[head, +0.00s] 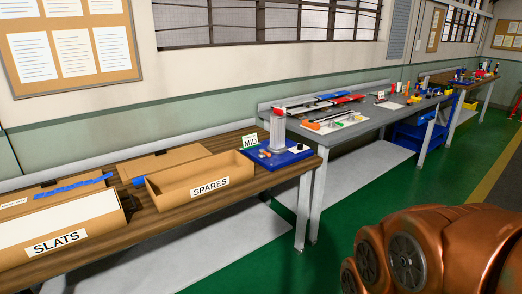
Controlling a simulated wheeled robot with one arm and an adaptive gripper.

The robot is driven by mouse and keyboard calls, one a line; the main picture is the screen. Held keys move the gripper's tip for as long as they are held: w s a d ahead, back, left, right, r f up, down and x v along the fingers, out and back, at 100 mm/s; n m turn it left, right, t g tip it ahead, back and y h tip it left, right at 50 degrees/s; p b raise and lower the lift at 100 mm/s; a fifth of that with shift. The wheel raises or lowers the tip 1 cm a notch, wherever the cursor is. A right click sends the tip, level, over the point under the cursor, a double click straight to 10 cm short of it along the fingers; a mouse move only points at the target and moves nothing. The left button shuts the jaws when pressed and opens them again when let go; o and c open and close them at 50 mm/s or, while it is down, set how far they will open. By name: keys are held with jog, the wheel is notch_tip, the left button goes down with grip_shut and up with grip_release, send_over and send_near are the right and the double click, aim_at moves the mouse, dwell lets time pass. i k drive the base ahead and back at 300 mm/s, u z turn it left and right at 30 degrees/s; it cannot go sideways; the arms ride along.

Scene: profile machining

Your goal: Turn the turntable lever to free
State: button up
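I cannot make out the turntable or its lever for certain; the fittings on the benches are small at this distance. On the grey bench, a pale plate (335,124) carries small fittings and an orange piece (313,126). I cannot tell whether any of these is the lever. My gripper is not in view; only a copper-coloured part of my own body shows at the lower right.
The wooden bench (235,195) holds open cardboard boxes marked SPARES (165,199) and SLATS (95,218), and a MID sign (250,141). The grey bench (360,131) stands beyond, with a blue crate (412,136) below. Green floor (385,185) is clear in front.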

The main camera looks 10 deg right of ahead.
aim_at(263, 152)
jog(key=i, duration=1.1)
jog(key=u, duration=0.3)
jog(key=i, duration=1.15)
jog(key=u, duration=0.25)
